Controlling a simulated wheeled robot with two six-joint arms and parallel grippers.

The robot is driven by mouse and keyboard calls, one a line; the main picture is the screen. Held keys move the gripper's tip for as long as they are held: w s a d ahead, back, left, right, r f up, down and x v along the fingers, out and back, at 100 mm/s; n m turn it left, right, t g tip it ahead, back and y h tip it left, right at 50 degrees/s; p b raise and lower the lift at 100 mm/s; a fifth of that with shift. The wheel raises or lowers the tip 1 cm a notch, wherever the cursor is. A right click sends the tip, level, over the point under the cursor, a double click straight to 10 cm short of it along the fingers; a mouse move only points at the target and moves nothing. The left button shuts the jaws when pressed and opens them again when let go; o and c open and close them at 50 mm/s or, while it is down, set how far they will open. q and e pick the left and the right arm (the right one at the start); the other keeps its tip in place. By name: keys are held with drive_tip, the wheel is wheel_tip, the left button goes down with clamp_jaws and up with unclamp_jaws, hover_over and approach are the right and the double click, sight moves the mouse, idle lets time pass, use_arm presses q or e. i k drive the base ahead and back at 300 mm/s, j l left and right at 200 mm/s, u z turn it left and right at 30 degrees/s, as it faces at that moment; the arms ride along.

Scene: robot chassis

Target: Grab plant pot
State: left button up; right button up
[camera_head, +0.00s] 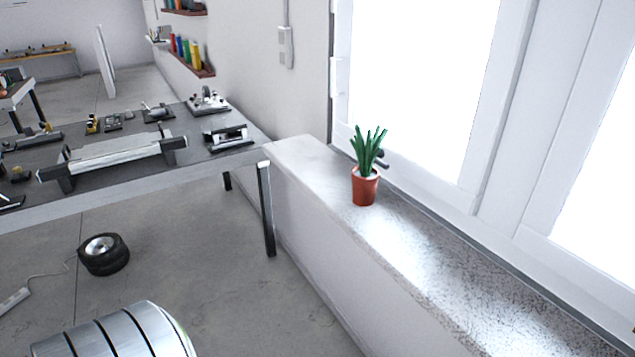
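The plant pot (365,188) is a small reddish-orange pot with a spiky green plant (368,147) in it. It stands upright on the speckled grey window sill (430,258), right of the picture's middle and close to the window frame. Neither of my grippers shows in the head view, so I cannot see where they are relative to the pot.
A dark workbench (215,165) with tools and metal parts stands at the left, its end near the sill. A black tyre (104,254) and a ribbed metal drum (120,335) are on the floor side. The sill right of the pot is clear. White-framed windows (425,80) rise behind it.

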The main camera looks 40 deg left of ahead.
sight(364, 177)
drive_tip(key=u, duration=1.15)
